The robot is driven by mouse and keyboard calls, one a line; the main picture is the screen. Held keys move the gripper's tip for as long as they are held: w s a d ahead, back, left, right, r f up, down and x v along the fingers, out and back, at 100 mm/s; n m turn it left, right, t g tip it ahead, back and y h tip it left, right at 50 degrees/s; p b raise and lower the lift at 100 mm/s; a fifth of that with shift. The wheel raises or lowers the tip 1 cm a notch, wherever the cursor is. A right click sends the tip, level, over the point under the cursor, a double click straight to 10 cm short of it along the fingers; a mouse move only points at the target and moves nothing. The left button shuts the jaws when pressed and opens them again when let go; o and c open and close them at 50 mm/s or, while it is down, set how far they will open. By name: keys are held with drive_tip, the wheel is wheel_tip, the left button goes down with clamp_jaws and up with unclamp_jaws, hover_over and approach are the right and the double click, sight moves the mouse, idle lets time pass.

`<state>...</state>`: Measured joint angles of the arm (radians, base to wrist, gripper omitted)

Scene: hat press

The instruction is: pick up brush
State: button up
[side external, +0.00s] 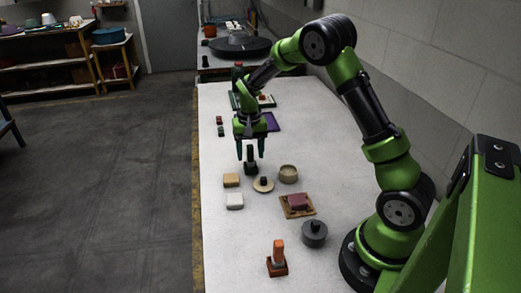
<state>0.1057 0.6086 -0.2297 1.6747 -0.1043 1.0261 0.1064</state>
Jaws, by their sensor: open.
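My gripper (250,153) points down over the middle of the white table, its two green fingers apart. A small dark upright piece (250,166) stands between and just below the fingertips; contact cannot be told. I cannot tell for sure which thing is the brush. Candidates are this dark piece, an orange upright block on a dark red base (278,258) at the front, and a pale round disc with a black knob (263,184), in front of my gripper and slightly right.
The white table (240,255) also holds a tan block (231,180), a white block (235,201), a beige round bowl (288,173), a maroon block (298,201) on a wooden board and a grey knobbed cylinder (314,234). A purple sheet (270,122) lies behind. The front left is clear.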

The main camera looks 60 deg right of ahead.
wheel_tip(320, 180, down, 2)
drive_tip(key=shift+f, duration=0.2)
clamp_jaws()
drive_tip(key=shift+r, duration=0.15)
drive_tip(key=shift+r, duration=0.55)
wheel_tip(320, 180, up, 2)
drive_tip(key=shift+r, duration=0.25)
drive_tip(key=s+a, duration=0.1)
drive_tip(key=s, duration=0.4)
drive_tip(key=s+a, duration=0.2)
drive_tip(key=s, duration=0.3)
drive_tip(key=s+a+r, duration=0.1)
drive_tip(key=s, duration=0.4)
drive_tip(key=shift+s+a+r, duration=0.1)
drive_tip(key=shift+s+a, duration=0.1)
